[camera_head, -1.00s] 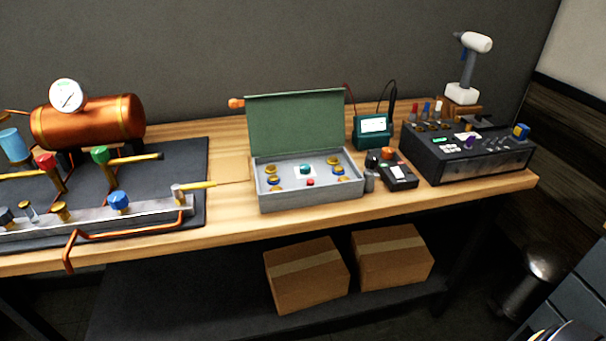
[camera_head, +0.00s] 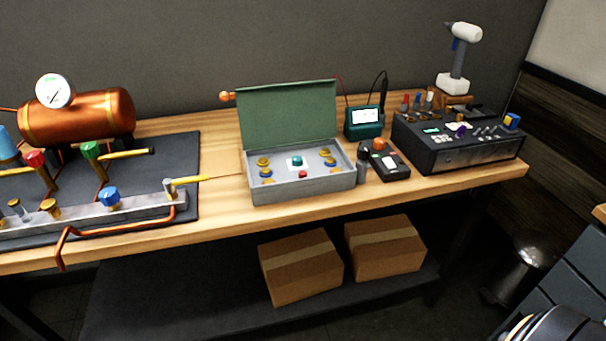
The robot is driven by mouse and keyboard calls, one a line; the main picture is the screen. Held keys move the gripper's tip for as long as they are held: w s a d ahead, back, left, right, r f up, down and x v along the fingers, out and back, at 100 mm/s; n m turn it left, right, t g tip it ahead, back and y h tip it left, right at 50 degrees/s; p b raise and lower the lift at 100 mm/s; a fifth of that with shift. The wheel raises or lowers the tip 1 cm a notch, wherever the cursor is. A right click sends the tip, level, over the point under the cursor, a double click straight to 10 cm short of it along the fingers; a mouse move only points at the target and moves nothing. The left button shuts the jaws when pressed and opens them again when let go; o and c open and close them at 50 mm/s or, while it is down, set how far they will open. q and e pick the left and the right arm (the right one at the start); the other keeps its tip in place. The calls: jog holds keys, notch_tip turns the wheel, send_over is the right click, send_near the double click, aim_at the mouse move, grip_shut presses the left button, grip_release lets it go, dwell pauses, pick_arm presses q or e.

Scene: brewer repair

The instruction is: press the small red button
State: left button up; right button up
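The small red button (camera_head: 302,174) sits near the front wall inside an open grey metal box (camera_head: 305,190) on the workbench. The box's green lid (camera_head: 287,114) stands raised at the back. Around the button are a teal knob (camera_head: 297,161) on a white plate and several brass and blue round parts. Nothing covers the button.
A copper tank with a gauge (camera_head: 77,117) and pipework stand on a dark mat at left. A black handheld device (camera_head: 388,162), a teal meter (camera_head: 364,121) and a black control console (camera_head: 458,140) are right of the box. Cardboard boxes (camera_head: 300,266) sit on the lower shelf.

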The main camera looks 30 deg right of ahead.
grip_shut()
dwell(1.1)
